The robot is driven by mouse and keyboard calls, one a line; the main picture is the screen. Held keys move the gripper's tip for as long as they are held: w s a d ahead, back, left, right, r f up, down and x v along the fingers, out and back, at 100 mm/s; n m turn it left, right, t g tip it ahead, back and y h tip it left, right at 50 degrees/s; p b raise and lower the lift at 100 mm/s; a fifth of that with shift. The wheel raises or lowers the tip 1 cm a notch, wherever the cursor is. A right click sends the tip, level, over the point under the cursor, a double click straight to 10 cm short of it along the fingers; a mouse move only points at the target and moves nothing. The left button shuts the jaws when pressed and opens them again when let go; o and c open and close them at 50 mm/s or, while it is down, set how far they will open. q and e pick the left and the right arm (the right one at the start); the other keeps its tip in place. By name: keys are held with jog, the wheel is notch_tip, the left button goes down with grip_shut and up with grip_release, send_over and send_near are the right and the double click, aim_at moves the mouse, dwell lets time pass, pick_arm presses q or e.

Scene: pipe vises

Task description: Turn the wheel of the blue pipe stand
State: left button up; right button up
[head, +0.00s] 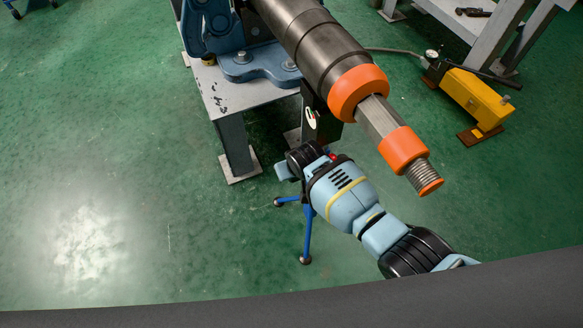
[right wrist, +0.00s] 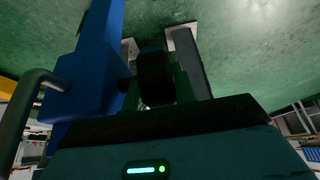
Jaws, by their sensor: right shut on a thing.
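The blue pipe stand (head: 308,230) shows in the head view only by its blue legs with round feet, below the pipe's near half. My right arm and wrist cover the rest. In the right wrist view its blue post (right wrist: 85,80) rises at the left. My right gripper (right wrist: 158,85) is shut there on a dark block-like piece beside the post, which appears to be part of the wheel (right wrist: 153,72). The full wheel outline is not visible. My left gripper is in neither view.
A large steel pipe (head: 320,45) with orange collars runs above my right wrist. A blue vise (head: 215,25) holds it on a grey metal table (head: 215,90). A yellow pump unit (head: 475,97) stands on the right. The green floor at left is clear.

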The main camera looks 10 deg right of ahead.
jog(key=shift+s+t, duration=0.1)
jog(key=shift+t, duration=0.4)
jog(key=shift+f+t+y, duration=0.15)
jog(key=shift+t+y, duration=0.25)
jog(key=shift+t, duration=0.3)
jog(key=shift+s+f+t+y+b, duration=0.15)
jog(key=shift+t+y+b, duration=0.3)
jog(key=shift+t, duration=0.75)
jog(key=shift+t+b, duration=0.5)
jog(key=shift+t, duration=0.1)
jog(key=shift+r, duration=0.2)
jog(key=o, duration=1)
jog(key=shift+c, duration=0.2)
